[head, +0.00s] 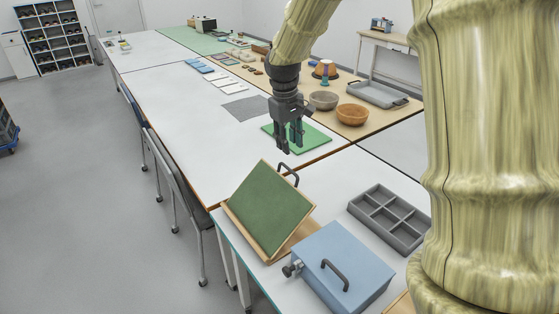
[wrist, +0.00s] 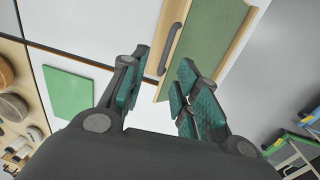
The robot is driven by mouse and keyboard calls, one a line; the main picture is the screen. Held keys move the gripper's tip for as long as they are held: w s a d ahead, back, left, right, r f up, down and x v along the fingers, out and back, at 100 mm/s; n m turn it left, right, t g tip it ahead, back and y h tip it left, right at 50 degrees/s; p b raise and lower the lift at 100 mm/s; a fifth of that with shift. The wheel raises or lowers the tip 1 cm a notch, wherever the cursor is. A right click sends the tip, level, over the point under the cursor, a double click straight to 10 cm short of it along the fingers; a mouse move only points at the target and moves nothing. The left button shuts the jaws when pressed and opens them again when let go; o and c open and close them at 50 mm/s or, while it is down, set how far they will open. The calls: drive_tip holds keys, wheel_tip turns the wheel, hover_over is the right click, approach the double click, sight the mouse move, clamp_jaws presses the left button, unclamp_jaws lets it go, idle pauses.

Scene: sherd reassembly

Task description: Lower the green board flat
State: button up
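The green board (head: 268,207) has a wooden frame and stands tilted on the near table, facing the left front. A dark handle (head: 289,174) sits at its upper back edge. In the wrist view, part of the green board (wrist: 222,40) shows at the top, with the dark handle (wrist: 170,48) along its frame. My gripper (head: 288,148) is above and behind the board in the head view, apart from it. In the wrist view my gripper (wrist: 160,88) has its teal-padded fingers spread, with nothing between them; the handle lies beyond the fingertips.
A blue box (head: 343,268) with a handle stands close to the board's right front. A grey compartment tray (head: 388,218) lies further right. A green mat (head: 312,143) and two bowls, one grey (head: 323,100) and one orange (head: 352,114), are behind.

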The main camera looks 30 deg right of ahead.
sight(288, 169)
drive_tip(key=f, duration=0.4)
drive_tip(key=w+a+f, duration=0.1)
drive_tip(key=f, duration=0.1)
drive_tip(key=shift+f+p, duration=0.35)
drive_tip(key=shift+s+d+f, duration=0.45)
drive_tip(key=shift+d+f, duration=0.2)
drive_tip(key=shift+s, duration=0.3)
drive_tip(key=shift+a, duration=0.2)
drive_tip(key=shift+w+a+f, duration=0.2)
drive_tip(key=shift+w+f, duration=0.05)
drive_tip(key=shift+w, duration=0.2)
drive_tip(key=shift+s+d, duration=0.1)
drive_tip(key=shift+d, duration=0.1)
drive_tip(key=shift+c, duration=0.3)
drive_tip(key=shift+s+d+r, duration=0.1)
drive_tip(key=shift+s+d, duration=0.05)
drive_tip(key=c, duration=0.3)
clamp_jaws()
